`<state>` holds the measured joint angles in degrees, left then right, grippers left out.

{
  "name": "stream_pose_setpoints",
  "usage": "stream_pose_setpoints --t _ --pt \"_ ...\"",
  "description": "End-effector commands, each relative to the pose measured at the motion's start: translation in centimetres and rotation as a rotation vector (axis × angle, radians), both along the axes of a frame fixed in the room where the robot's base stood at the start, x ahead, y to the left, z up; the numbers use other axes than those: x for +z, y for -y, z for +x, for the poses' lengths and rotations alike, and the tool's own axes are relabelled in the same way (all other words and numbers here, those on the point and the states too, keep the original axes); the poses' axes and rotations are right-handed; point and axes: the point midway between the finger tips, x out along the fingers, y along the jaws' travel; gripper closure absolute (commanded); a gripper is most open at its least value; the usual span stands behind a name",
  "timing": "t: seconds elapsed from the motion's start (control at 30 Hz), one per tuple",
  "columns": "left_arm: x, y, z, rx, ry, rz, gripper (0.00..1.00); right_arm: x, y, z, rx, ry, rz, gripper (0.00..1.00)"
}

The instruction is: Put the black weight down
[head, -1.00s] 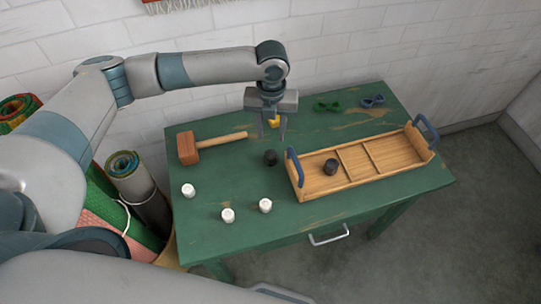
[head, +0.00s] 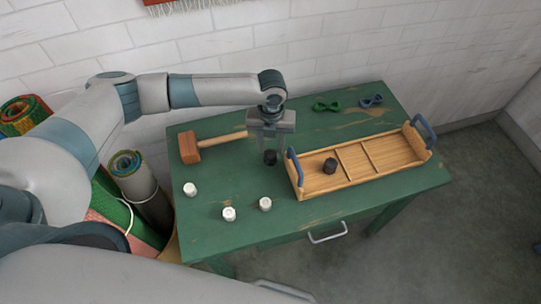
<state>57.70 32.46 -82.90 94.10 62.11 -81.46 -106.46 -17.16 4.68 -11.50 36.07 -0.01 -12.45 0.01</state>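One black weight (head: 270,157) stands on the green table (head: 225,240), left of the wooden tray. Another black weight (head: 330,166) stands in the left compartment of the tray (head: 345,189). My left gripper (head: 271,151) points down over the weight on the table, its fingers apart at the weight's top. Whether they touch it is too small to tell. My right gripper is not in view.
A mallet (head: 215,143) lies at the left. Three white cylinders (head: 229,214) stand in front. A green skein (head: 326,106) and a blue one (head: 371,101) lie at the back. The tray has blue handles, and its middle and right compartments look empty.

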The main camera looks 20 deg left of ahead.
Motion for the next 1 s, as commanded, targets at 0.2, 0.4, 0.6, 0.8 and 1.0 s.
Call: stream_pose_setpoints --t 0.2,0.4,0.6,0.8,1.0 --pt "-2.7 -0.1 -0.1 0.001 -0.003 0.001 0.64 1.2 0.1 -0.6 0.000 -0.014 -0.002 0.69" --pt "-3.8 -0.1 -0.1 0.000 0.000 0.002 0.64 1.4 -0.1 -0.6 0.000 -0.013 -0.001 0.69" --pt "-3.8 -0.1 -0.1 0.000 0.000 0.002 0.64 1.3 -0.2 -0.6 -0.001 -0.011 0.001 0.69" --pt "-3.8 -0.1 -0.1 0.000 0.000 0.001 0.64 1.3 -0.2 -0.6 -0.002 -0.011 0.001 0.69" --pt "-3.8 -0.1 -0.1 0.000 0.000 0.002 1.00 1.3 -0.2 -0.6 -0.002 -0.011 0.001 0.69"
